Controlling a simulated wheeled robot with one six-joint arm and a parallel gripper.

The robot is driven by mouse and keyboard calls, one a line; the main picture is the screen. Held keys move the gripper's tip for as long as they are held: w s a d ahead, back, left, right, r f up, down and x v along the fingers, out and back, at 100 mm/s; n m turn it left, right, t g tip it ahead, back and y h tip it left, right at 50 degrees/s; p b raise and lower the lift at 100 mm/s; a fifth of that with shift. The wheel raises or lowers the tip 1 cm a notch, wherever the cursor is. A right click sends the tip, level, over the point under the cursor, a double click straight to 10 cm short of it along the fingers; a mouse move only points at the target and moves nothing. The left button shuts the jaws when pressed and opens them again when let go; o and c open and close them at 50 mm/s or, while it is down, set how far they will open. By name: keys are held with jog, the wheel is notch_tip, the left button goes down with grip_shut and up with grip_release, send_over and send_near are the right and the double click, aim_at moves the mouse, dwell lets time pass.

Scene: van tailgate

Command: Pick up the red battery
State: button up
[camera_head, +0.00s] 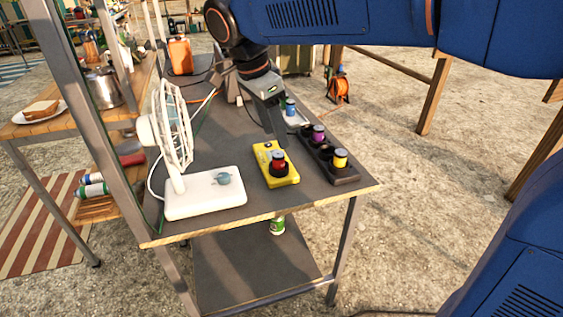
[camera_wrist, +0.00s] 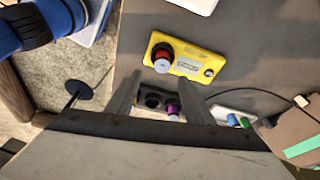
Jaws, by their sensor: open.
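The red battery (camera_head: 278,164) stands upright in a dark round socket on a yellow box (camera_head: 267,152) on the grey table top. In the wrist view the red battery (camera_wrist: 162,52) shows at the left end of the yellow box (camera_wrist: 190,64), just beyond my fingertips. My gripper (camera_head: 279,136) is open and empty, pointing down behind the red battery in the head view. In the wrist view its two fingers (camera_wrist: 160,78) are spread apart, with a purple-topped battery (camera_wrist: 172,107) visible between them.
A black tray (camera_head: 346,179) beside the yellow box holds a yellow battery (camera_head: 340,158) and a purple battery (camera_head: 319,132). A blue battery (camera_head: 290,106) stands farther back. A white fan (camera_head: 205,197) stands to the left. The table's front edge is close.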

aim_at(278, 152)
jog(key=shift+a+x, duration=0.15)
jog(key=shift+x, duration=1.8)
jog(key=shift+a+x, duration=0.15)
jog(key=shift+x, duration=1.75)
jog(key=shift+f, duration=0.1)
grip_shut()
